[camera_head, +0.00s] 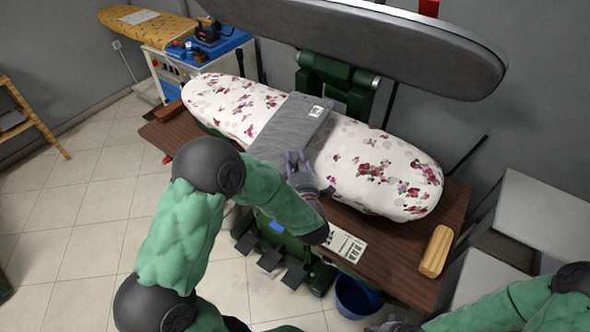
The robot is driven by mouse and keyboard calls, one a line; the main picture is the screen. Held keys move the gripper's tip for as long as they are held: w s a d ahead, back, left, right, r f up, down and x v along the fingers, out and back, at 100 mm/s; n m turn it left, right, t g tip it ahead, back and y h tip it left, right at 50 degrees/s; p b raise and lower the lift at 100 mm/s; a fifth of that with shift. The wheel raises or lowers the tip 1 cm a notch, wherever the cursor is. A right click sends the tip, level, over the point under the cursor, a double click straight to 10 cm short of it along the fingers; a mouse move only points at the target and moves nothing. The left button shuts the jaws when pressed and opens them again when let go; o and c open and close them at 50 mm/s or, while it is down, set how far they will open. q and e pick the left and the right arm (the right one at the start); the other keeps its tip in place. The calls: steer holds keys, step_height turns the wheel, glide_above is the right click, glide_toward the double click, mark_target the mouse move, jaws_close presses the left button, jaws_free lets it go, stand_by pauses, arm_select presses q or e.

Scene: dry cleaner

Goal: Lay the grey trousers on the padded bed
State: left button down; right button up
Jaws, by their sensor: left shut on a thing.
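The grey trousers (293,123) lie folded flat across the middle of the padded bed (365,160), which has a white cover with pink and red flowers. A small white label shows near their far edge. My left gripper (297,162) is at the near edge of the trousers, at the front of the bed, shut on their grey cloth. The exact grip is partly hidden by the fingers. My right arm comes in at the bottom right; only a small part of its gripper (394,326) shows at the bottom edge, away from the trousers.
The grey upper press plate (370,40) hangs raised above the back of the bed. A brown wooden table (400,270) surrounds the bed, with a yellow wooden block (436,251) at right. A blue bucket (355,298) and pedals (270,262) are below. White tables (545,220) stand at right.

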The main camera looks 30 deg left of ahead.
arm_select(q)
steer(key=shift+w+a+f, duration=0.3)
steer(key=shift+w+f, duration=0.05)
steer(key=shift+f, duration=0.15)
steer(key=shift+w+a+f, duration=0.25)
steer(key=shift+w+f, duration=0.1)
steer(key=shift+f, duration=0.15)
step_height(320, 180, down, 3)
steer(key=shift+w+a+f+b, duration=0.1)
steer(key=shift+w+f+b, duration=0.1)
steer(key=shift+b, duration=0.5)
steer(key=shift+f, duration=0.15)
steer(key=c, duration=1.1)
jaws_free()
steer(key=shift+o, duration=0.8)
